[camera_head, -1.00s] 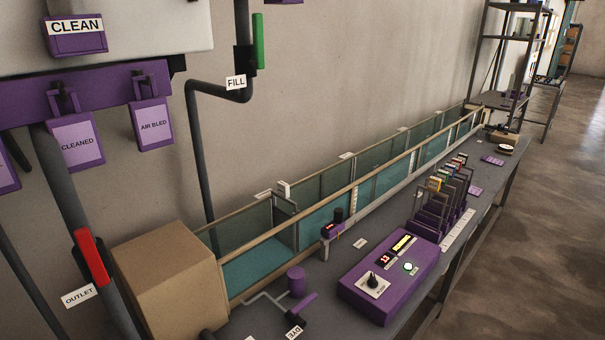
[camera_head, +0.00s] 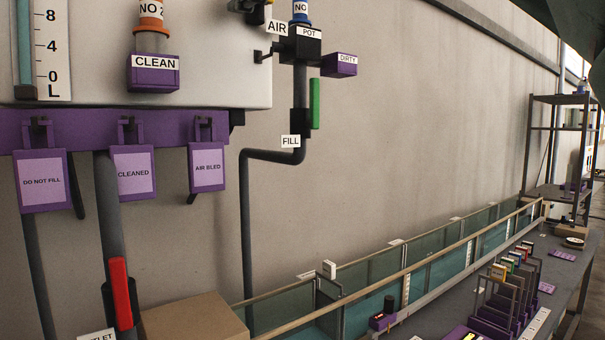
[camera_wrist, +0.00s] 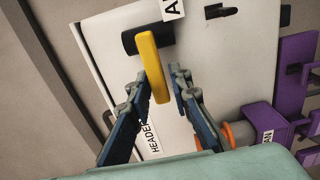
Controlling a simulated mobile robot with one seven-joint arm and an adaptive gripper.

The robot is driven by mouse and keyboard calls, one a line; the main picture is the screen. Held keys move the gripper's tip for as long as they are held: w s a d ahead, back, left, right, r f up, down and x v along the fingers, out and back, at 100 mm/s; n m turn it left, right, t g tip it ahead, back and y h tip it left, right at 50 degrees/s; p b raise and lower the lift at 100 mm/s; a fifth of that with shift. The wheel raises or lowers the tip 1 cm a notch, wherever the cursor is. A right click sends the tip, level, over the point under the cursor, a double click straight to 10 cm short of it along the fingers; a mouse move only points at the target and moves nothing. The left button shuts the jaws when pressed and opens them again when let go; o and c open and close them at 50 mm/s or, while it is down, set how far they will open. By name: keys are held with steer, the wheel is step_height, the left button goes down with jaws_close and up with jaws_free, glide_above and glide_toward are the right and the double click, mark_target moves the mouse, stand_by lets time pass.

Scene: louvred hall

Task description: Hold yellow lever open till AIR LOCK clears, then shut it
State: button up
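The yellow lever (camera_wrist: 153,67) shows in the wrist view, hanging from a dark round pivot on a pale panel. My gripper (camera_wrist: 159,88) is open, with its blue-padded fingers on either side of the lever's lower end. I see gaps between the lever and both fingers, so it is not gripped. A label beginning with A (camera_wrist: 173,9) sits beside the pivot, partly cut off. In the head view an AIR label (camera_head: 277,27) is next to a black fitting with a bit of yellow at the top edge. No AIR LOCK reading is legible.
A green handle (camera_head: 315,103) is on the FILL pipe and a red handle (camera_head: 121,293) on a lower pipe. Purple tags (camera_head: 133,172) hang below the tank. A long glass-sided trough (camera_head: 375,278) and a bench with racks (camera_head: 499,300) run along the wall.

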steer(key=shift+o, duration=1.2)
steer(key=shift+w+f, duration=0.1)
steer(key=shift+w, duration=0.15)
steer(key=b+v, duration=0.1)
steer(key=v, duration=0.6)
steer(key=shift+s+r+b, duration=0.35)
steer(key=shift+d, duration=0.1)
steer(key=v, duration=1.1)
steer(key=shift+s+d, duration=0.3)
steer(key=shift+f, duration=0.1)
